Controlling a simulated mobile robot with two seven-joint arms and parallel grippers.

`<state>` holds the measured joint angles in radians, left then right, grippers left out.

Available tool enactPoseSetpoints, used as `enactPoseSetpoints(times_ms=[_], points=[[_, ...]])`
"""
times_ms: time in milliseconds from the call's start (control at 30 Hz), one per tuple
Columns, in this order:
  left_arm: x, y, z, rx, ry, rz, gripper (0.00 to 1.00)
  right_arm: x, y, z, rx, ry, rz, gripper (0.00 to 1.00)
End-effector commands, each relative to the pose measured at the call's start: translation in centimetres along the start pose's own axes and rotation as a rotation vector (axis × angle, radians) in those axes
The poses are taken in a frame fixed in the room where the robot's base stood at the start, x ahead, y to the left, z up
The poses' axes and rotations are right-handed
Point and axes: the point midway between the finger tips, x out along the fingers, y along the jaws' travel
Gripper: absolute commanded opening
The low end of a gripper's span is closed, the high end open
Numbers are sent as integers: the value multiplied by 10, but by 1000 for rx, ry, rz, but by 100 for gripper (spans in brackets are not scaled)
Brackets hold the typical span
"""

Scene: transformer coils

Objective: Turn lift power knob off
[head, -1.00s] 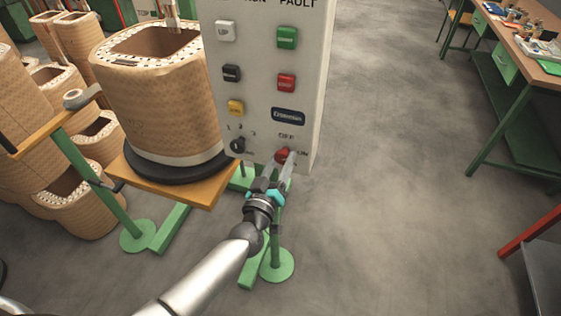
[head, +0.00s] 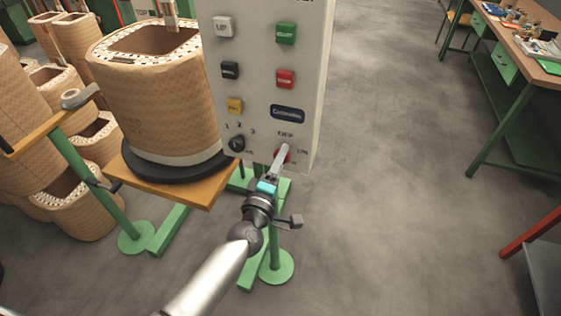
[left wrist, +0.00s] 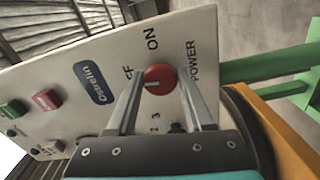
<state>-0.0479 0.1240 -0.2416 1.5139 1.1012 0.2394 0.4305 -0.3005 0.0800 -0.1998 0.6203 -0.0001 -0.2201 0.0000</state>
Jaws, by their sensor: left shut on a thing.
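The red power knob (left wrist: 160,74) sits on the light grey control panel (head: 258,131), low and to the right. My left gripper (head: 281,157) reaches up from below with its fingers shut on this knob. In the left wrist view one finger lies on each side of the knob. The knob's white mark seems to lie on the side toward the OFF label (left wrist: 128,75), which a finger partly covers. The ON label (left wrist: 152,39) and the POWER label (left wrist: 193,61) are clear. My right gripper is not in view.
A black selector knob (head: 236,144) is left of the red knob, with several push buttons above. A large coil (head: 165,95) stands on a wooden platform (head: 190,188) left of the panel. A green workbench (head: 508,72) is far right. The floor between is clear.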

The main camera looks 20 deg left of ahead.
Motion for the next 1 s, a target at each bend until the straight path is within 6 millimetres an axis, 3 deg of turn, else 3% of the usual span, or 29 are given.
enactPoseSetpoints(times_ms=[333,900,933,1000], points=[[0,0,0,-151,0,-1,0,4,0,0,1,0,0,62],[0,0,0,-181,1,-1,0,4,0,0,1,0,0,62],[0,0,0,-181,1,-1,54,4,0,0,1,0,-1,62],[0,0,0,-181,1,-1,62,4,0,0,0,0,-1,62]])
